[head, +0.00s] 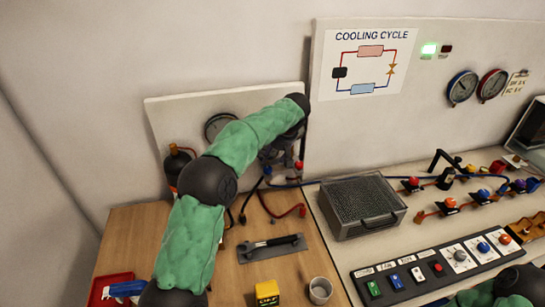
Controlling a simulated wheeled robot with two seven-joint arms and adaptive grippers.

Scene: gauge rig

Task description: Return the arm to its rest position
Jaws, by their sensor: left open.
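My left arm, in a green sleeve with black joints, reaches up from the bottom of the head view across the wooden bench. Its last joint bends down in front of the pale back panel (160,118). My left gripper (281,170) is partly hidden under the arm, close to the red-topped fitting (298,166) and the hoses. It is open, and I see nothing held in it. Of my right arm only a green and black part shows at the bottom right edge; its gripper is out of the picture.
A gauge (216,125) and a dark cylinder (178,163) stand behind the arm. A grey mesh-topped box (362,205), button panel (400,275) and valves lie to the right. A tool on a grey mat (272,246), yellow block (267,293), cup (320,290) and red tray (100,291) are in front.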

